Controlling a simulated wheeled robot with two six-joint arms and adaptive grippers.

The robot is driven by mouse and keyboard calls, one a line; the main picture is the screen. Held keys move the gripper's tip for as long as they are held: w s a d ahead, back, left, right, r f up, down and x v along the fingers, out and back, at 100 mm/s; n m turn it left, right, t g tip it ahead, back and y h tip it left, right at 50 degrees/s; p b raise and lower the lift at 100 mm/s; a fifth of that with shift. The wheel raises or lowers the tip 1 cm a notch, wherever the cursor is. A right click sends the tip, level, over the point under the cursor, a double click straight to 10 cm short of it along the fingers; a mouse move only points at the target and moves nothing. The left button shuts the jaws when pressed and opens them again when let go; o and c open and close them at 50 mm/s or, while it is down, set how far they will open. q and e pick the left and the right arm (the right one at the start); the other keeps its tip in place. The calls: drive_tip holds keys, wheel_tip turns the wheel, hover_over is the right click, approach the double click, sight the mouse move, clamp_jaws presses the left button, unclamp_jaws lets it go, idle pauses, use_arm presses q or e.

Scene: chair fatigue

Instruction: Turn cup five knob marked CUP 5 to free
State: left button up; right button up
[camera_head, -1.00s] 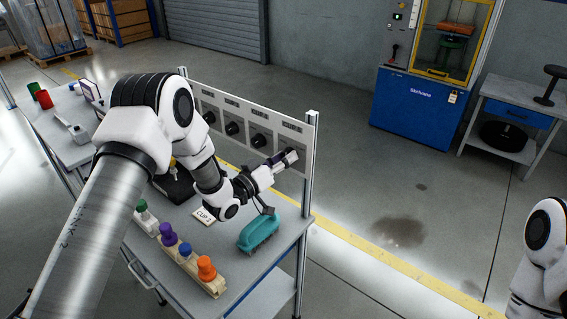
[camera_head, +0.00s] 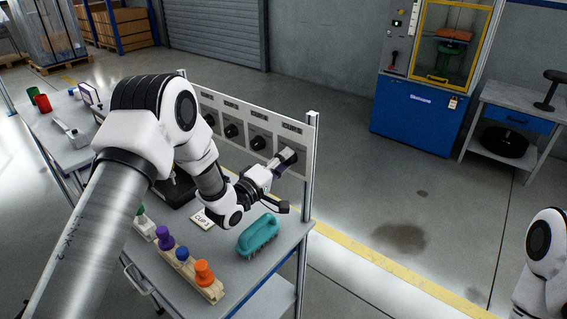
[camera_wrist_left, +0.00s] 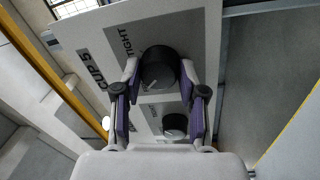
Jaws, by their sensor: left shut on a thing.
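The white knob panel (camera_head: 262,115) stands upright along the far edge of the bench. My left gripper (camera_head: 286,161) is at its rightmost knob and largely covers it. In the left wrist view, the black round CUP 5 knob (camera_wrist_left: 158,66) sits between the fingers, which are shut on its sides. The labels CUP 5 (camera_wrist_left: 94,72) and TIGHT (camera_wrist_left: 126,42) show beside it. A short pale line marks the knob's face; I cannot tell its exact setting. My right gripper is out of view.
Other black knobs, such as this one (camera_head: 258,143), line the panel to the left. On the bench are a teal brush (camera_head: 258,235), a rack of coloured-top pieces (camera_head: 205,288) and a CUP card (camera_head: 203,219). A panel post (camera_head: 308,170) stands close right.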

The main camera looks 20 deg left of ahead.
use_arm(q)
drive_tip(key=shift+n, duration=0.5)
drive_tip(key=o, duration=1.2)
drive_tip(key=shift+c, duration=0.2)
drive_tip(key=v, duration=1.2)
drive_tip(key=shift+a, duration=0.1)
